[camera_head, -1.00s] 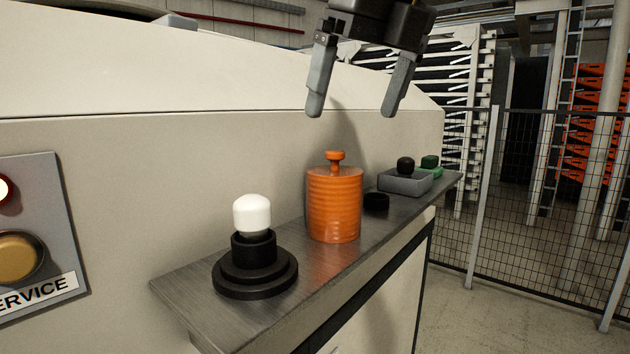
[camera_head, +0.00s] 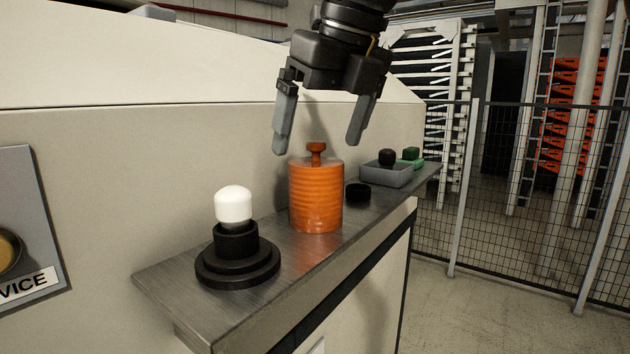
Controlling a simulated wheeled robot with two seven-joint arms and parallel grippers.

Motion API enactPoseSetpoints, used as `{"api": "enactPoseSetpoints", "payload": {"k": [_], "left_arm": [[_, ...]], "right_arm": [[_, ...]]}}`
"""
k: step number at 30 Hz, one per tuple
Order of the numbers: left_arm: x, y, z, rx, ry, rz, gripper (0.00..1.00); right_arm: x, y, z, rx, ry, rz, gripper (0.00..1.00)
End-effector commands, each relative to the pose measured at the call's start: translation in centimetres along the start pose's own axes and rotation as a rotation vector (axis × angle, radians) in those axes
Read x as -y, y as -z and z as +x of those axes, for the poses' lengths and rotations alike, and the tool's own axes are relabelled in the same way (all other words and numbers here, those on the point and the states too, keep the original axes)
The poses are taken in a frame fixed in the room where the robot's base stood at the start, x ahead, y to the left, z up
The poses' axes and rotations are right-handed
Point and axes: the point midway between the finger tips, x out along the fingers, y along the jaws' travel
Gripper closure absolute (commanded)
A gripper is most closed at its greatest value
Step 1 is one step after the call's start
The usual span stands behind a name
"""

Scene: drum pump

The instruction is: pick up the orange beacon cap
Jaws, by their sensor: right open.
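The orange beacon cap (camera_head: 316,197) is a ribbed cylinder with a small knob on top. It stands upright on the metal shelf (camera_head: 180,292) in the head view. My right gripper (camera_head: 316,146) comes from above with its two grey fingers spread apart. The fingertips are near the height of the knob, one on each side of it in the picture. The gripper looks empty; whether it touches the cap cannot be told, but a gap shows beside the knob. My left gripper is not in view.
Left of the cap stands a black stepped base (camera_head: 237,262) with a white bulb (camera_head: 233,205). A pale machine wall (camera_head: 130,190) borders the shelf.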

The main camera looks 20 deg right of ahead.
Motion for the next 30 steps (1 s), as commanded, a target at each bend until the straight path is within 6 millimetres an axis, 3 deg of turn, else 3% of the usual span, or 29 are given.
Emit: {"api": "enactPoseSetpoints", "payload": {"k": [9,18,27,30], "left_arm": [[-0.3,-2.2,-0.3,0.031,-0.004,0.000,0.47],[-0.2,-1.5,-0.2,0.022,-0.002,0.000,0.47],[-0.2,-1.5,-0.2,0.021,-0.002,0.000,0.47],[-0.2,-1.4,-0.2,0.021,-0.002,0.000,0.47]], "right_arm": [[-0.1,0.5,4.3,-0.005,-0.002,0.000,0.05],[-0.1,0.5,4.8,-0.001,0.000,0.001,0.05],[-0.1,0.5,4.8,-0.001,0.000,0.001,0.44],[-0.1,0.5,4.8,-0.001,0.001,0.001,0.52]]}}
